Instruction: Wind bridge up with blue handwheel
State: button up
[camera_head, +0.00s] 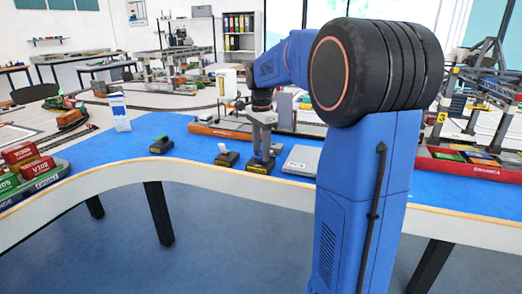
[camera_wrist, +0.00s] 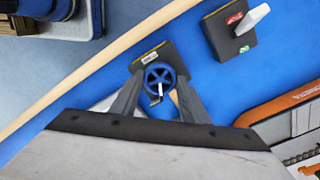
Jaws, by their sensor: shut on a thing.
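The blue handwheel (camera_wrist: 160,78) sits on a small dark box (camera_wrist: 148,57) with a label, on the blue table top. In the wrist view my gripper (camera_wrist: 158,92) has a finger on either side of the handwheel and is shut on it. A small pale crank handle shows at the wheel's near side. In the head view my gripper (camera_head: 262,150) reaches down onto the box (camera_head: 261,163) near the table's front edge; the wheel itself is hidden there. I cannot tell which crane part is the bridge.
A dark control box with a pale lever (camera_wrist: 258,16) stands beside the handwheel box; it also shows in the head view (camera_head: 227,157). A grey flat case (camera_head: 301,160) lies close on the right. A red barge (camera_head: 470,166) is further right.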

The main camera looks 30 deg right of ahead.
jog(key=shift+m, duration=1.2)
jog(key=o, duration=1.1)
jog(key=shift+c, duration=0.2)
jog(key=shift+r, duration=0.1)
notch_tip(320, 180, up, 17)
jog(key=shift+r, duration=0.1)
